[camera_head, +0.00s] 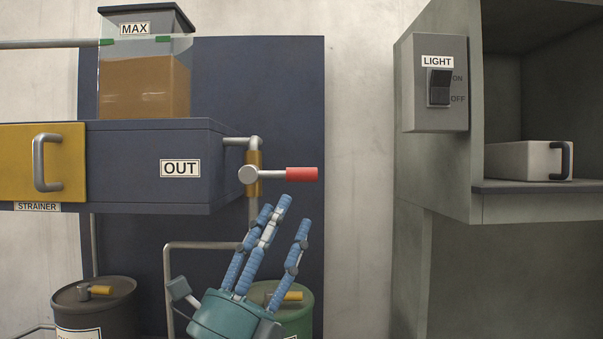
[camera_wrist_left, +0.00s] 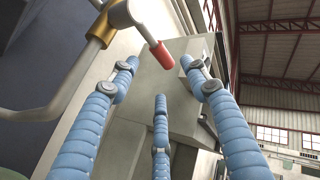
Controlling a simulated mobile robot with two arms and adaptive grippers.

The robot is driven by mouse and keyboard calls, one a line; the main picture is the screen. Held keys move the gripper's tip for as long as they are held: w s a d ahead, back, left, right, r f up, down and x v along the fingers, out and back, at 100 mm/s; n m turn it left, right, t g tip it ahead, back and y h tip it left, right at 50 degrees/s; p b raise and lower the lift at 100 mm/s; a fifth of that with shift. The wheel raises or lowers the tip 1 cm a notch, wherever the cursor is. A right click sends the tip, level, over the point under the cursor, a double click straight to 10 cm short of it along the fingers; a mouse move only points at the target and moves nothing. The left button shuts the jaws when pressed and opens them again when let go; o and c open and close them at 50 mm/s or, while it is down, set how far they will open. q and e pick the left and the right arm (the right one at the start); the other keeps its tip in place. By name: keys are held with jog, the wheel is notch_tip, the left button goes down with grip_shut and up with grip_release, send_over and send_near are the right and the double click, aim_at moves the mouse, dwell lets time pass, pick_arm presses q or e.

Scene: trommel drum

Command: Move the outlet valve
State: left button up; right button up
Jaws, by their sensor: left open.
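The outlet valve is a brass body on a grey pipe with a lever that ends in a red grip (camera_head: 301,174). The lever points right, roughly level, beside the OUT label (camera_head: 180,168) in the head view. The red grip also shows in the left wrist view (camera_wrist_left: 161,55), above and between the fingers. My left gripper (camera_head: 278,225) has blue segmented fingers, spread open and pointing up. Its fingertips are just below the lever, and I see no contact. The fingers also show in the left wrist view (camera_wrist_left: 160,110), with nothing between them. My right gripper is not in view.
A clear tank (camera_head: 145,85) with brown liquid stands above the dark box. A yellow strainer drawer (camera_head: 65,145) is at left. A dark drum (camera_head: 95,312) and a green drum (camera_head: 305,320) stand below. A grey cabinet (camera_head: 440,200) with a light switch (camera_head: 439,87) is at right.

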aim_at(302, 178)
pick_arm(q)
jog(key=p+x, duration=0.2)
jog(key=x, duration=0.6)
jog(key=shift+w+d+r+p, duration=0.1)
jog(key=shift+w+r+p, duration=0.1)
jog(key=shift+r+p, duration=0.15)
jog(key=shift+f, duration=0.1)
grip_shut()
